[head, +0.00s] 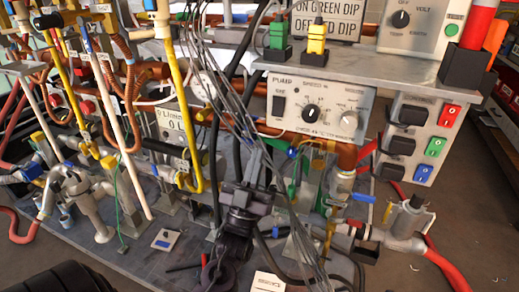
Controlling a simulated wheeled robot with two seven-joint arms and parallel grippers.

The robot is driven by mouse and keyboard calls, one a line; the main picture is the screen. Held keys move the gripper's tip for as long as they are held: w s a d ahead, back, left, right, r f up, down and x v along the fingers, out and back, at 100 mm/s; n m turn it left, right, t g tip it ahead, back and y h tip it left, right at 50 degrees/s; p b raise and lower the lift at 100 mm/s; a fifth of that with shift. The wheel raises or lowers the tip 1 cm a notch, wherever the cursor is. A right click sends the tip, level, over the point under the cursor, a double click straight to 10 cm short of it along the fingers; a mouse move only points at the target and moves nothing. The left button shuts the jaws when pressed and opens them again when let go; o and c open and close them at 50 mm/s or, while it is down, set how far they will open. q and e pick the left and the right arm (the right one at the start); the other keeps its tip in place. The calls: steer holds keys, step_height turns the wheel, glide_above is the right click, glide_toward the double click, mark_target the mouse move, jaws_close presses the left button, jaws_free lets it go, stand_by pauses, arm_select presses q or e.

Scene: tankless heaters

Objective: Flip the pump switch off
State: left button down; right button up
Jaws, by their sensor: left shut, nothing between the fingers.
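The pump panel (318,92) is a pale box labelled "PUMP" under a grey shelf, right of centre. Its pump switch (278,105) is a small black rocker at the left of the panel; its position is too small to tell. A black dial and a grey knob sit to its right. My left gripper (260,160) is black, shut and empty. Its fingers point up, below and slightly left of the switch, apart from it in the picture. Thin dark cables cross in front of the gripper area. My right gripper is not in view.
A box with red, green and blue rockers (417,138) hangs right of the pump panel. Green and yellow plugs stand on the shelf (365,68) above. Copper and yellow pipes crowd the left. A bundle of thin cables (222,95) hangs just left of the panel.

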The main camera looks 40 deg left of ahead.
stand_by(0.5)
